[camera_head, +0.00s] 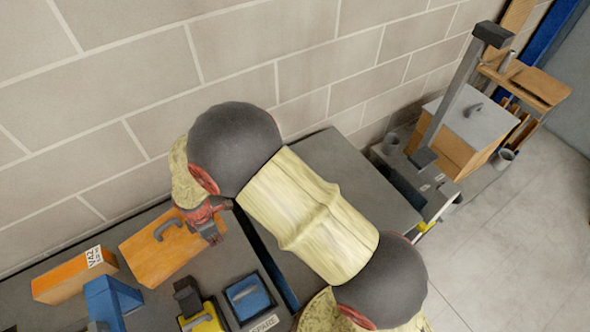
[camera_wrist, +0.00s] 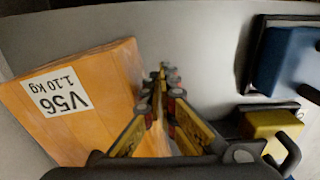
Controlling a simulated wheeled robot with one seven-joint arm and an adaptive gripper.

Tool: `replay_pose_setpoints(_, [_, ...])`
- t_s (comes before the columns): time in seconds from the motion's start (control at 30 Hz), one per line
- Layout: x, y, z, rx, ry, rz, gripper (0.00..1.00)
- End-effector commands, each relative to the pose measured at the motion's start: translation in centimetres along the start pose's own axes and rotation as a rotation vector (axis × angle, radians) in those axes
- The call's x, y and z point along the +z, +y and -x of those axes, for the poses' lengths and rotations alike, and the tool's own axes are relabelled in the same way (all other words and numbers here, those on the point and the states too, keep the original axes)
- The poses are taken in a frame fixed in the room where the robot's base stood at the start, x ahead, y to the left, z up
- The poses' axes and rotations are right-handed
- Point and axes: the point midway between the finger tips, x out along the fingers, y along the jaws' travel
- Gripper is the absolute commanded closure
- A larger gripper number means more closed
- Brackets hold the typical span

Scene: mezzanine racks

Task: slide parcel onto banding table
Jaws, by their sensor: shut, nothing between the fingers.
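An orange, box-like parcel (camera_head: 155,250) with a dark handle lies on the dark grey surface (camera_head: 60,320) by the wall. My gripper (camera_head: 213,238) is shut and empty at its right end. In the wrist view my shut fingers (camera_wrist: 162,75) are beside an orange box (camera_wrist: 90,108) with a white label reading V56, 1.10 kg, upside down. It seems to be the handled parcel; I cannot tell whether they touch. A second grey surface (camera_head: 325,150), perhaps the banding table, lies right of a narrow dark gap, partly hidden by my arm.
Another orange block (camera_head: 75,276) with a label lies at left, near a blue item (camera_head: 110,300). A yellow item (camera_head: 207,320) and a blue block in a tray (camera_head: 248,297) stand in front. A grey post (camera_head: 455,100) and wooden box rise at right.

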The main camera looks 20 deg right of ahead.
Motion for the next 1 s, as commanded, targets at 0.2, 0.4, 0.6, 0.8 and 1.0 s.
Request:
replay_pose_setpoints(0.2, [-0.4, 0.0, 0.0, 0.0, 0.0, 0.0, 1.0])
replay_pose_setpoints(0.4, [-0.8, 0.0, 0.0, 0.0, 0.0, 0.0, 1.0])
replay_pose_setpoints(0.6, [-1.1, 0.0, 0.0, 0.0, 0.0, 0.0, 1.0])
replay_pose_setpoints(0.8, [-1.5, 0.0, 0.0, 0.0, 0.0, 0.0, 1.0])
replay_pose_setpoints(1.0, [-1.9, 0.0, 0.0, 0.0, 0.0, 0.0, 1.0])
